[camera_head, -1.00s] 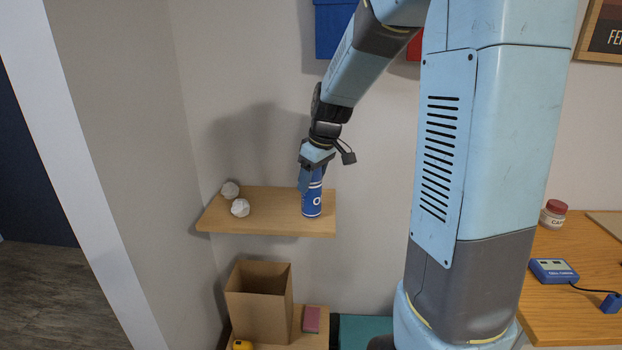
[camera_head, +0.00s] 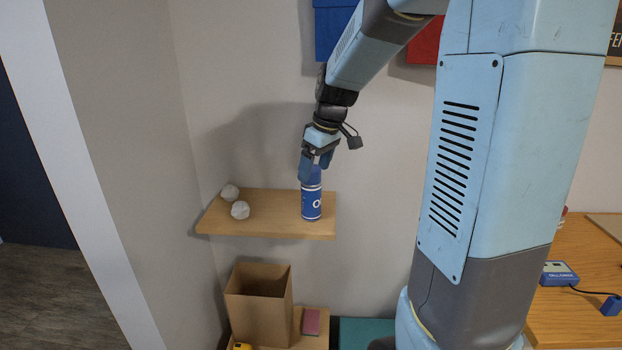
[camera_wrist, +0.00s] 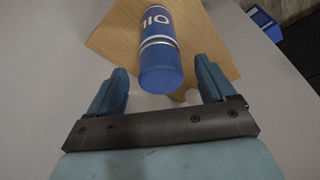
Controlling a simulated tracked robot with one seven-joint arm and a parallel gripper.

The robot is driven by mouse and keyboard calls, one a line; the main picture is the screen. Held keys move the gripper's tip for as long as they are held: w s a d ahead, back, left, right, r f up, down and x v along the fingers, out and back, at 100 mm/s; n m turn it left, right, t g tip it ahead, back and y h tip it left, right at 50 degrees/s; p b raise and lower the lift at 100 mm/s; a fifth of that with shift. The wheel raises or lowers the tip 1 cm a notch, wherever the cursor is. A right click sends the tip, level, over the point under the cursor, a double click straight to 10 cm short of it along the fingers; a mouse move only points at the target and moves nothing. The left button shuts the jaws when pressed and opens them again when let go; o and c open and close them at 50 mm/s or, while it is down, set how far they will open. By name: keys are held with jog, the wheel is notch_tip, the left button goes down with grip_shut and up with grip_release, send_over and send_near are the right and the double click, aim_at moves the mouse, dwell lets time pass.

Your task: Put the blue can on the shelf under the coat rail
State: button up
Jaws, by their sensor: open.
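The blue can (camera_head: 312,206) with white lettering stands upright on the wooden shelf (camera_head: 270,231), near its right end. My gripper (camera_head: 314,172) is just above the can, pointing down, with its fingers near the can's top. In the wrist view my gripper (camera_wrist: 162,92) is open, its two blue fingers spread apart with a gap between them. The can (camera_wrist: 160,62) shows in that view beyond the fingertips, clear of both, over the wooden shelf (camera_wrist: 112,36). The coat rail is not clearly visible.
Two white crumpled balls (camera_head: 240,210) lie on the shelf's left part. Below are an open cardboard box (camera_head: 262,315) and a pink block (camera_head: 311,321) on a lower wooden surface. Blue (camera_head: 333,33) and red (camera_head: 427,42) items hang on the wall above. A wooden desk (camera_head: 570,320) is at right.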

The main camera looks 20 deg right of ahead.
jog(key=v, duration=0.7)
jog(key=s+a+m+t+h, duration=0.1)
jog(key=s+m+t, duration=0.2)
jog(key=s, duration=2)
jog(key=m, duration=0.4)
jog(key=shift+a+h, duration=0.4)
